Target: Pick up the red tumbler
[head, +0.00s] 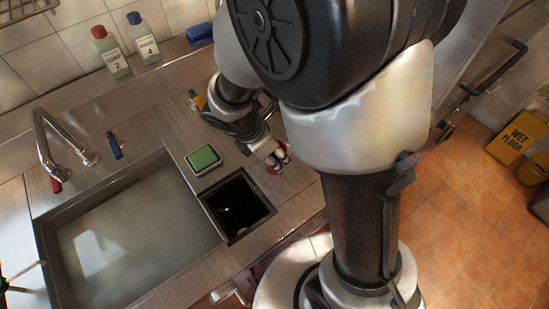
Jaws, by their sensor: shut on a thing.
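The red tumbler (271,169) shows only as a small patch of red at my gripper's fingertips, on the metal counter to the right of the green sponge. My gripper (276,158) points down at the counter and is shut on it. The fingers and my arm hide most of the tumbler. I cannot tell whether it touches the counter or is lifted.
A dark square opening (237,205) lies just left of my gripper, with a green sponge (203,159) behind it. A water-filled sink (135,240) and tap (50,145) are at left. Soap bottles (110,52) (142,38) stand at the back.

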